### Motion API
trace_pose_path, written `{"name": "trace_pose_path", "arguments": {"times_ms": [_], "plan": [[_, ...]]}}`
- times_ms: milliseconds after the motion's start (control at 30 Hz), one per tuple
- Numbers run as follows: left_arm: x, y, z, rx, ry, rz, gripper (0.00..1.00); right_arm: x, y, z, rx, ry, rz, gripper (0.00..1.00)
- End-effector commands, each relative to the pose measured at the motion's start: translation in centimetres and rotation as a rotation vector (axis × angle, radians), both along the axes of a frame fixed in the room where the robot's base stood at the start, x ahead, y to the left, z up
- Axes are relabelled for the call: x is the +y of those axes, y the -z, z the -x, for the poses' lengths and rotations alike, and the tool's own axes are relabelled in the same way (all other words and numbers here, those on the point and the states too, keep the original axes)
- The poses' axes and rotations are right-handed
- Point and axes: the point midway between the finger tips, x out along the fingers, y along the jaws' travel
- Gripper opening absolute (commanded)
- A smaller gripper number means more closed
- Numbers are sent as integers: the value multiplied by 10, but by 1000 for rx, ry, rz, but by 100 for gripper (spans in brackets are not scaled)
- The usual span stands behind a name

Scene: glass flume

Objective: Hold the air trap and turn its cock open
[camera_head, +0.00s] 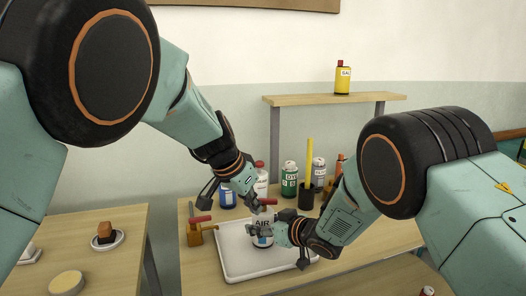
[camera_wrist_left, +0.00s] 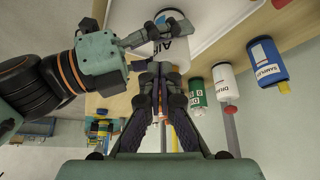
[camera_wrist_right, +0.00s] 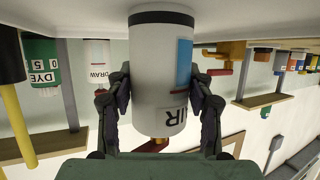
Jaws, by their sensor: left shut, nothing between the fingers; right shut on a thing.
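The air trap (camera_head: 263,241) is a white cylinder marked AIR, upright over the white tray (camera_head: 228,270). My right gripper (camera_head: 272,233) is shut around its body; the right wrist view shows one finger on each side of the trap (camera_wrist_right: 160,65). The cock's red handle (camera_head: 268,201) sits at the top of the trap, and it also shows in the right wrist view (camera_wrist_right: 152,146). My left gripper (camera_head: 256,204) is shut and empty, close beside the handle. In the left wrist view its closed fingers (camera_wrist_left: 160,72) partly cover the trap (camera_wrist_left: 172,50); whether they touch the handle I cannot tell.
A brass-coloured valve with a red handle (camera_head: 195,231) stands left of the tray. Several bottles, including a green one (camera_head: 289,181), and a yellow rod (camera_head: 309,160) in a black holder stand behind. A raised shelf (camera_head: 330,99) holds a yellow bottle (camera_head: 343,82).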

Motion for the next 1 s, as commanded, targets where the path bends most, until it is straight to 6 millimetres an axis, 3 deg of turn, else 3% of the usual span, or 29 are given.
{"name": "trace_pose_path", "arguments": {"times_ms": [233, 733, 1000], "plan": [[2, -5, 4, -2, 1, -1, 0, 0, 1, 1, 2, 0, 1, 16], [0, -56, 4, -6, 4, -5, 0, 0, 1, 0, 2, 0, 1, 16], [0, -62, 5, -5, 4, -6, 0, 0, 1, 1, 2, 0, 1, 16]]}}
